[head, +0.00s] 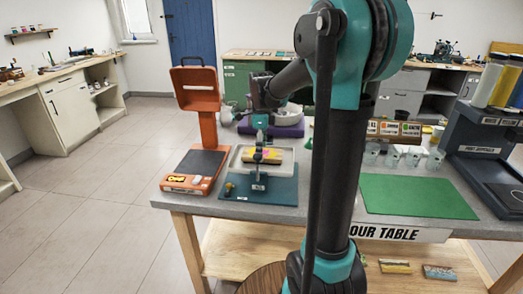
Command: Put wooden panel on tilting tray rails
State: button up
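A pale tray (236,161) stands on a blue-teal mat (283,193) near the left of the table. A small panel (273,155) with tan, yellow and pink colouring shows at the tray, partly covered by a dark upright part. I cannot tell whether it rests on rails or is held above them. My gripper (261,138) points down over the tray and panel. Its fingertips are too small and overlapped to tell whether they are open or touching the panel. The tray's rails are not clearly visible.
An orange stand with a dark plate (202,162) is left of the tray. Right are a green mat (415,196), clear cups (413,156) and a dark rack (477,135). A purple block (286,130) lies behind the tray. Two small panels (395,266) lie on the lower shelf.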

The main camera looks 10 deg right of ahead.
notch_tip(320, 180, up, 12)
dwell(0.5)
jog(key=shift+s, duration=0.1)
dwell(2.3)
